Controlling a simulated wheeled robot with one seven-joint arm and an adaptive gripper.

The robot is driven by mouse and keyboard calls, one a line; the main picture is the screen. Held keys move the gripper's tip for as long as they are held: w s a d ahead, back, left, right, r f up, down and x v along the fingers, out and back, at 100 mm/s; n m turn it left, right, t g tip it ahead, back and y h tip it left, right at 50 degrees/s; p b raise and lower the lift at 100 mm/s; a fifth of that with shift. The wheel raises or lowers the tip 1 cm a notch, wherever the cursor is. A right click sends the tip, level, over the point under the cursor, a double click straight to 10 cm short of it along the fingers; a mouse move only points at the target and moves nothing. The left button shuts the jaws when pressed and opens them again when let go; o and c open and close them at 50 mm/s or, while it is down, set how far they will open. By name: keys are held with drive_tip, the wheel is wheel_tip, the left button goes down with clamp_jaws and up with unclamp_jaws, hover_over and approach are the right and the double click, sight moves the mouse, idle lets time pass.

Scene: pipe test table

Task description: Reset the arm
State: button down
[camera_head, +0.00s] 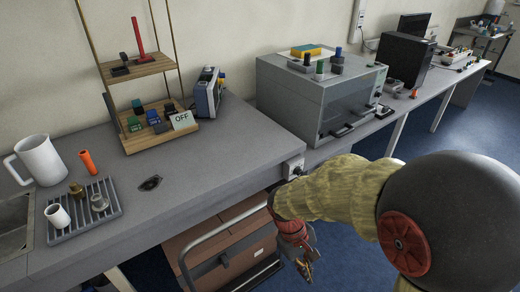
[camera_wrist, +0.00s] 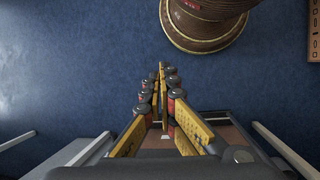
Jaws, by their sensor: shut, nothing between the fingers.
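My gripper (camera_head: 306,270) hangs low in front of the grey table (camera_head: 215,165), below its top and just right of a brown box. My arm reaches to it from the right, bent and in a yellowish cover. In the wrist view my gripper (camera_wrist: 162,68) points out over the blue floor. Its two yellow-padded fingers converge to a point, shut with nothing between them.
The brown box (camera_head: 205,240) with a metal rail sits under the table front, close to the gripper. On the table stand a grey cabinet (camera_head: 300,95), a wooden shelf (camera_head: 150,70), a drying rack (camera_head: 85,212) and a white jug (camera_head: 40,158). Blue floor (camera_head: 345,250) is open to the right.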

drive_tip(key=s+d+r+m+t+y, duration=0.1)
drive_tip(key=s+r+m+t, duration=0.1)
drive_tip(key=r, duration=0.5)
drive_tip(key=s+d+r+m+t+y, duration=0.1)
drive_tip(key=s+d+r+m+t, duration=0.1)
drive_tip(key=r, duration=0.6)
drive_tip(key=s+d+r+m+t+y, duration=0.1)
drive_tip(key=s+d+r+m+t, duration=0.1)
drive_tip(key=r, duration=0.5)
drive_tip(key=s+t, duration=0.1)
drive_tip(key=s, duration=0.1)
drive_tip(key=shift+s+d+r+t+p, duration=0.15)
drive_tip(key=shift+s+d+t+p, duration=0.15)
drive_tip(key=shift+s+t, duration=0.1)
